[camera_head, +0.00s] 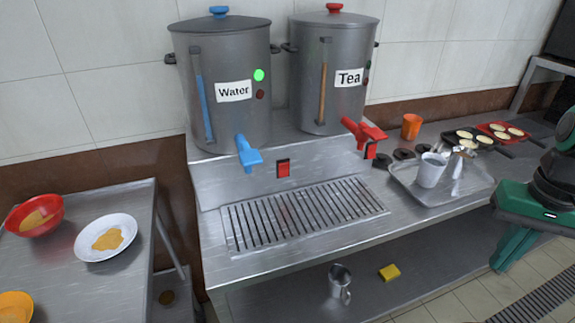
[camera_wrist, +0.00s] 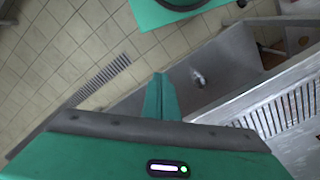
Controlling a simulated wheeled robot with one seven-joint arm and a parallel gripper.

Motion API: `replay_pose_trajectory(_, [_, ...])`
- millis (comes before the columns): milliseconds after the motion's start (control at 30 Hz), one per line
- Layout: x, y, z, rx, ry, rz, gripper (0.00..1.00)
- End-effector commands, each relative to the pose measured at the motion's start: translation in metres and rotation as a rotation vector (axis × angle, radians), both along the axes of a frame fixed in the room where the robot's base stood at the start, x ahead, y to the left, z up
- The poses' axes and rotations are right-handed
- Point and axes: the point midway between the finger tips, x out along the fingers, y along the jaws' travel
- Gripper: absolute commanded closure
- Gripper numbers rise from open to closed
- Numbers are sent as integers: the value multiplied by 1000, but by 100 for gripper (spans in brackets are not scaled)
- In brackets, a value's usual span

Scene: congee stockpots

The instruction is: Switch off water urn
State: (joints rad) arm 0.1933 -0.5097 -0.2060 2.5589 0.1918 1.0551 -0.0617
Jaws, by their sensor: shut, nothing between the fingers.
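The water urn (camera_head: 222,120) is a tall grey metal pot with a "Water" label, at the back left of the counter in the head view. A bright green light (camera_head: 259,75) glows on its right side, above a dark red round button or lamp (camera_head: 260,94). Its blue tap (camera_head: 248,153) hangs at the front. A red rocker switch (camera_head: 283,168) sits on the steel panel below and right of that tap. My green gripper (camera_head: 502,258) is at the far right, well away from the urn, with its fingers together and empty. It also shows in the wrist view (camera_wrist: 158,88).
The tea urn (camera_head: 331,100) stands right of the water urn, with a red tap (camera_head: 365,133) and another red switch (camera_head: 370,150). A tray (camera_head: 402,186) with a white cup (camera_head: 431,170) lies between my gripper and the urns. The drain grate (camera_head: 300,218) is clear.

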Motion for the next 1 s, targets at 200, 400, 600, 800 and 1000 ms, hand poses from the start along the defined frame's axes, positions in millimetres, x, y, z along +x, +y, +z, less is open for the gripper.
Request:
replay_pose_trajectory(200, [74,27,21,-81,-58,496,100])
replay_pose_trajectory(400, [151,107,48,-185,-139,1121,100])
replay_pose_trajectory(600, [197,216,71,-293,-226,1700,100])
replay_pose_trajectory(800, [207,306,88,-385,-300,2104,100])
replay_pose_trajectory(1000, [205,346,95,-432,-335,2277,100])
